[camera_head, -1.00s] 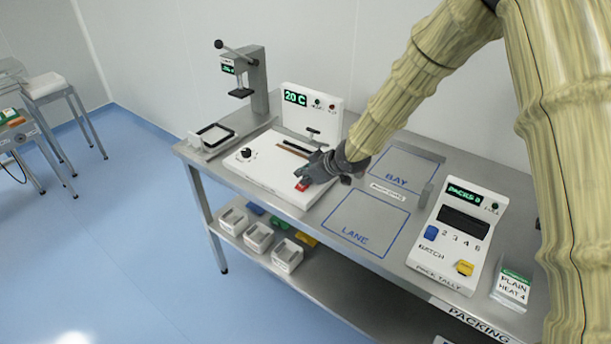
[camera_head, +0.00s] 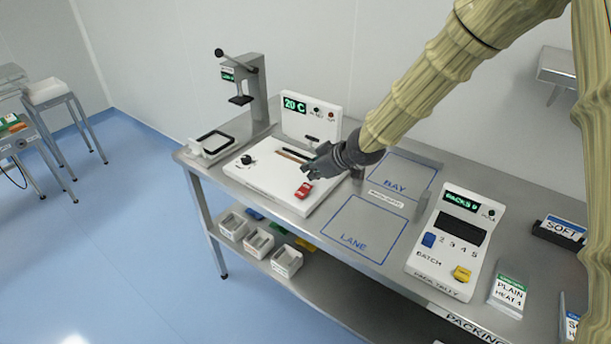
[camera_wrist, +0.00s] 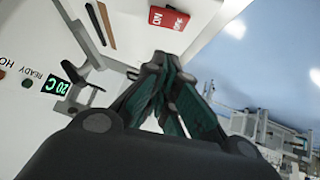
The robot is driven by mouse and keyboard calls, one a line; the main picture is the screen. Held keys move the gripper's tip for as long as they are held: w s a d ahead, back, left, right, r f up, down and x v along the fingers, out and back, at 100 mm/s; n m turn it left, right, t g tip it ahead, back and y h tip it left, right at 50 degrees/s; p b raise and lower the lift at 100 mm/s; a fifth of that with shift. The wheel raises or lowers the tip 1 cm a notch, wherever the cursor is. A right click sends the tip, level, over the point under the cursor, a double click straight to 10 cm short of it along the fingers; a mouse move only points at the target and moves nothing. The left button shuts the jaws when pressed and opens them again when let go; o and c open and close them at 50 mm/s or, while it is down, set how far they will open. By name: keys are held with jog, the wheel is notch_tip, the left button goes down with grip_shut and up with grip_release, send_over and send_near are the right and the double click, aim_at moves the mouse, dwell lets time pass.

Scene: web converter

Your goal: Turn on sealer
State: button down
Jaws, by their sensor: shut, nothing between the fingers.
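The sealer (camera_head: 262,182) is a white machine on the steel bench, with a green "20 C" display on its upright back panel. Its red switch (camera_head: 304,190) sits at the front right corner of its base. In the wrist view the red switch (camera_wrist: 168,18) carries white lettering including "ON", and the display (camera_wrist: 55,84) shows "20 C". I cannot tell the switch's position for sure. My gripper (camera_head: 312,172) is shut and empty, above the sealer's right side, just behind the switch and apart from it. Its fingertips show in the wrist view (camera_wrist: 163,62).
A lever press (camera_head: 243,88) and a tray (camera_head: 210,145) stand left of the sealer. To the right are flat BAY (camera_head: 398,178) and LANE (camera_head: 355,225) areas, then a pack tally box (camera_head: 450,240). Bins (camera_head: 258,243) sit on the lower shelf.

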jog(key=shift+b+v, duration=0.45)
jog(key=shift+v, duration=2.2)
jog(key=shift+s+a+f, duration=0.1)
jog(key=s+d+f+n+t+y+b, duration=0.1)
jog(key=d+f+t+y+b, duration=0.1)
jog(key=d+f+t+y, duration=0.1)
jog(key=shift+d+f+y, duration=0.55)
jog(key=shift+f+y, duration=0.1)
jog(key=shift+y, duration=0.45)
jog(key=p, duration=0.4)
send_over(303, 191)
jog(key=d, duration=0.2)
jog(key=f, duration=0.2)
jog(key=shift+s+a+f, duration=0.25)
jog(key=shift+s+f, duration=0.1)
jog(key=shift+f, duration=0.05)
jog(key=shift+w+d+f+p, duration=0.15)
jog(key=shift+f+p, duration=0.3)
jog(key=shift+f, duration=0.4)
jog(key=shift+w+d+f+p, duration=0.1)
jog(key=shift+f+p, duration=0.3)
jog(key=shift+f, duration=0.45)
